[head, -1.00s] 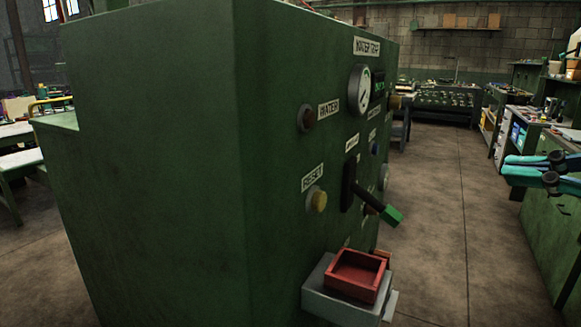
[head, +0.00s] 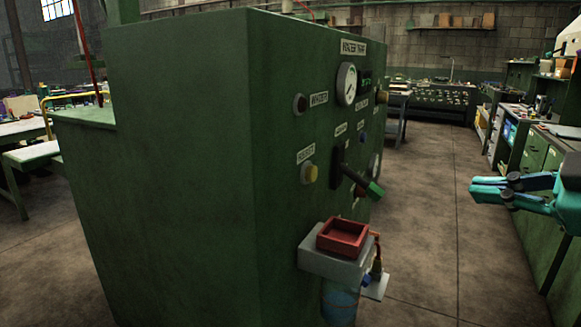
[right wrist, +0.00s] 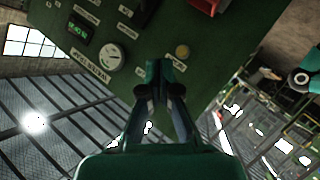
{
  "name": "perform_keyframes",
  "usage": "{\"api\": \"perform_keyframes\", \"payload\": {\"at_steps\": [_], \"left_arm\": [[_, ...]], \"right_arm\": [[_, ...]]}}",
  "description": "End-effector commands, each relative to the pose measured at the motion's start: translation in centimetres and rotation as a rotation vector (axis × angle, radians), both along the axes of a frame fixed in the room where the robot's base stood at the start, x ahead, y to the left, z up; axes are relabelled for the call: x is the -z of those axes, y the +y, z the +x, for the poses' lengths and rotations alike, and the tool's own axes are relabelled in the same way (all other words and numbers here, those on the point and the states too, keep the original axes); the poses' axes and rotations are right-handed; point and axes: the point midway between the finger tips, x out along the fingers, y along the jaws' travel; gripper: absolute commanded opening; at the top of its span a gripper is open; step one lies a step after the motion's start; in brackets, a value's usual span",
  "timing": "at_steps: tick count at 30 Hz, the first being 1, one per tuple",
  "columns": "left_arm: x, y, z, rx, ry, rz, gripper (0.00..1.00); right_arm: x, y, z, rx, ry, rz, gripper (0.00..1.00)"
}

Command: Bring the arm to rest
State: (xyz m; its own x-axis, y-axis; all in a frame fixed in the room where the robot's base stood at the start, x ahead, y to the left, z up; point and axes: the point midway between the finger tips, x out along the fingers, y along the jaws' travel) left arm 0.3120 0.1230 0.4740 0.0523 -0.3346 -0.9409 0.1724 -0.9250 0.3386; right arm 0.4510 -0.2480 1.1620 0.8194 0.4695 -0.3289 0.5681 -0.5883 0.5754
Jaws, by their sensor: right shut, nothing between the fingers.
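My right gripper (head: 474,190) reaches in from the right edge of the head view, teal with dark joints. Its fingers are together with nothing between them. In the right wrist view the same gripper (right wrist: 152,66) points toward the green machine panel, which looks upside down there. The gripper is apart from the machine in the head view, with floor showing between them. My left gripper is not in view.
The large green machine (head: 180,170) fills the left and middle. Green cabinets (head: 535,150) line the right. Floor (head: 430,210) between is clear.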

Motion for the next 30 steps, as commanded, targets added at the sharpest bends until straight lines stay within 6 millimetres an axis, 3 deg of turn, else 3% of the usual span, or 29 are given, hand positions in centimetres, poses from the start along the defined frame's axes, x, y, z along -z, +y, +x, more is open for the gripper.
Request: {"api": "perform_keyframes", "payload": {"at_steps": [8, 11, 14, 18, 23, 26, 30], "left_arm": [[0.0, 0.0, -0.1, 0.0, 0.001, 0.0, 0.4], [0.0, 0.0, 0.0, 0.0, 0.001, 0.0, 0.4], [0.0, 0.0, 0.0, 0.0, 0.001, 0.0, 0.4], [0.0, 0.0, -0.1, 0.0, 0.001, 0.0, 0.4], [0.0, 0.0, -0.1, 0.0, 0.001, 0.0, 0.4], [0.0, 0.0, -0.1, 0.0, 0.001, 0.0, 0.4], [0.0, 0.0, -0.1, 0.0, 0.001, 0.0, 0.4]], "right_arm": [[7.5, 0.5, 5.2, 0.085, 0.182, 0.081, 0.0], [11.8, 0.9, 7.3, 0.13, 0.275, 0.116, 0.0], [17.8, 1.5, 9.4, 0.194, 0.396, 0.16, 0.0], [28.4, 2.6, 11.2, 0.311, 0.591, 0.225, 0.0], [40.6, 4.2, 10.1, 0.451, 0.805, 0.285, 0.0], [47.8, 5.5, 7.8, 0.539, 0.93, 0.317, 0.0], [56.6, 7.5, 2.7, 0.659, 1.098, 0.361, 0.0]]}}
